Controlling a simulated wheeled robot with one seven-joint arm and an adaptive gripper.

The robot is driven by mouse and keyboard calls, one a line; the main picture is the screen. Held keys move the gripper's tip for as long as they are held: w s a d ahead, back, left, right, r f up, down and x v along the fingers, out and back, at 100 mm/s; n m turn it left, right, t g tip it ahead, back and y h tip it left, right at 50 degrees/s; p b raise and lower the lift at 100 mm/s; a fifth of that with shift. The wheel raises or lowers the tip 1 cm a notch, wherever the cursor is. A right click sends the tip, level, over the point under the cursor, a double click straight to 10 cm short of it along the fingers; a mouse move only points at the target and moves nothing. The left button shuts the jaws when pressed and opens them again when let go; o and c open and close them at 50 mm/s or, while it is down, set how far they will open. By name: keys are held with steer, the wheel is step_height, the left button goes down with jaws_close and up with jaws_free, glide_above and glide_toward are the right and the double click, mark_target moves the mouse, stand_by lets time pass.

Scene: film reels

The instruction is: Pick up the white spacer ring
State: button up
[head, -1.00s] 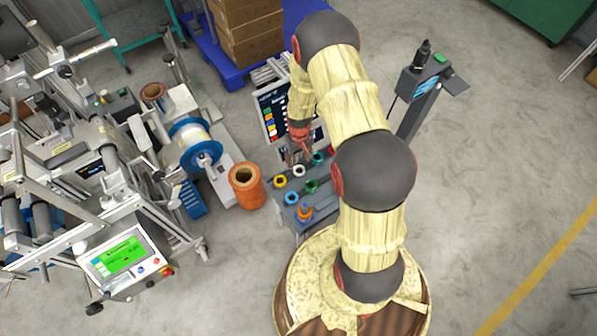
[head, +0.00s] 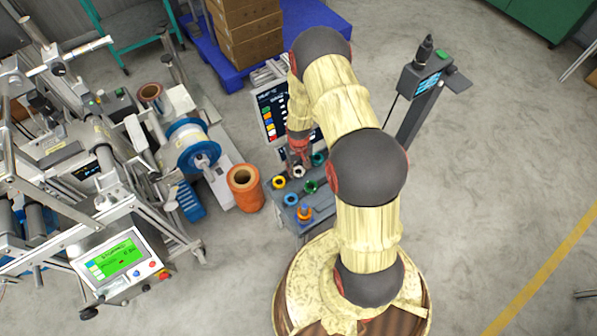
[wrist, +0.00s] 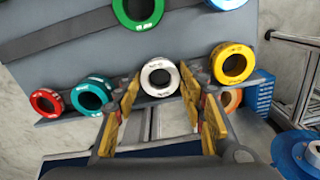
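The white spacer ring (wrist: 148,88) lies on the grey rack in the wrist view, between a teal ring (wrist: 79,97) and a yellow ring (wrist: 220,73). It also shows in the head view (head: 299,172), just in front of my gripper (head: 299,158). In the wrist view my gripper (wrist: 160,86) is open, with one yellow-padded finger on each side of the white ring. The fingertips look close to the ring's sides. I cannot tell whether they touch it or how high they are above the rack.
A red ring (wrist: 46,102), a green ring (wrist: 138,10) and a blue ring (wrist: 227,2) also sit on the rack. An orange spool (head: 245,188) stands left of it in the head view. A panel with a screen (head: 271,112) rises behind my gripper.

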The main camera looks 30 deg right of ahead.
steer(key=c, duration=0.6)
steer(key=shift+c, duration=0.3)
steer(key=shift+r, duration=0.1)
